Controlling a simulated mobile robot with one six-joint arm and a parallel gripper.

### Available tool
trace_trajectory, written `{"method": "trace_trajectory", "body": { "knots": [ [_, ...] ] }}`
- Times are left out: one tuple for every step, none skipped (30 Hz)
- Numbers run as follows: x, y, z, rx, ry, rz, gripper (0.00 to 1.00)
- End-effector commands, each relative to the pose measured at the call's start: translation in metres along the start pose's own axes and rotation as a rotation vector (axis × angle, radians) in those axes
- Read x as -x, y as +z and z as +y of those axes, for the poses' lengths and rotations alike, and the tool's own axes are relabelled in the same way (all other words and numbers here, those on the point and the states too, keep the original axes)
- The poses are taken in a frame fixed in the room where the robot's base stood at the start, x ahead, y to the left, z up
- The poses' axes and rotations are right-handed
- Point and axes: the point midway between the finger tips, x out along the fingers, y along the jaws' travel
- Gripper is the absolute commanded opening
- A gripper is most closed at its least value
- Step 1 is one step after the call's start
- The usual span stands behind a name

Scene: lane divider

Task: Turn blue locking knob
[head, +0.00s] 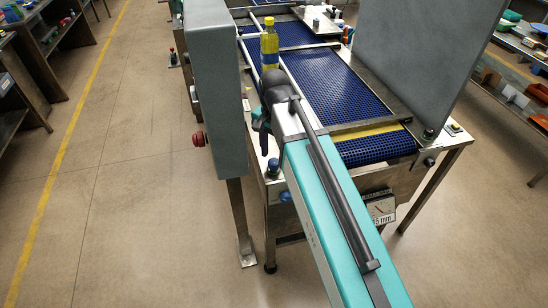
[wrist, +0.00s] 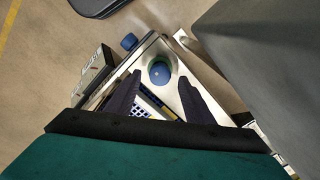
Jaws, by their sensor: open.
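A round blue knob (wrist: 159,72) sits on the metal top at the table corner in the wrist view. In the head view a blue knob (head: 273,168) shows at the near left corner of the conveyor. A second blue knob (wrist: 129,42) sticks out from the side of the frame; it also shows in the head view (head: 285,197). My gripper (wrist: 159,77) is open, with its dark fingers on either side of the top knob and pointing toward it. I cannot tell whether they touch it. In the head view my gripper (head: 264,143) points down above the corner, partly hidden by my arm.
A blue conveyor belt (head: 345,85) runs behind, with a yellow bottle (head: 269,46) beside the guide rails. A grey panel (head: 215,90) with a red knob (head: 198,139) stands left, and another grey panel (head: 425,55) right. A scale plate (head: 381,208) hangs on the front.

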Motion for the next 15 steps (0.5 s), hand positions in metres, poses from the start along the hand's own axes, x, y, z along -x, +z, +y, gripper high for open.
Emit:
{"method": "trace_trajectory", "body": {
  "knots": [
    [0.004, -0.001, -0.001, 0.000, -0.002, 0.001, 0.48],
    [0.007, -0.001, -0.001, 0.000, -0.002, 0.002, 0.48],
    [0.011, -0.001, -0.001, 0.000, -0.002, 0.002, 0.48],
    [0.014, -0.001, -0.001, 0.000, -0.002, 0.001, 0.48],
    [0.017, -0.001, -0.001, 0.000, -0.002, 0.001, 0.48],
    [0.021, -0.001, -0.001, 0.000, -0.002, 0.002, 0.48],
    [0.024, -0.001, -0.001, 0.000, -0.003, 0.002, 0.48],
    [0.027, -0.001, -0.001, 0.000, -0.002, 0.002, 0.48],
    [0.031, -0.001, -0.001, 0.000, -0.002, 0.001, 0.48],
    [0.034, -0.001, -0.001, 0.000, -0.002, 0.002, 0.48],
    [0.037, -0.001, -0.001, 0.000, -0.002, 0.002, 0.48],
    [0.041, -0.001, -0.001, 0.000, -0.003, 0.002, 0.48],
    [0.044, -0.001, -0.001, 0.000, -0.002, 0.002, 0.48],
    [0.047, -0.001, -0.001, 0.000, -0.002, 0.002, 0.48],
    [0.051, -0.001, -0.001, 0.000, -0.002, 0.002, 0.48]
  ]
}}
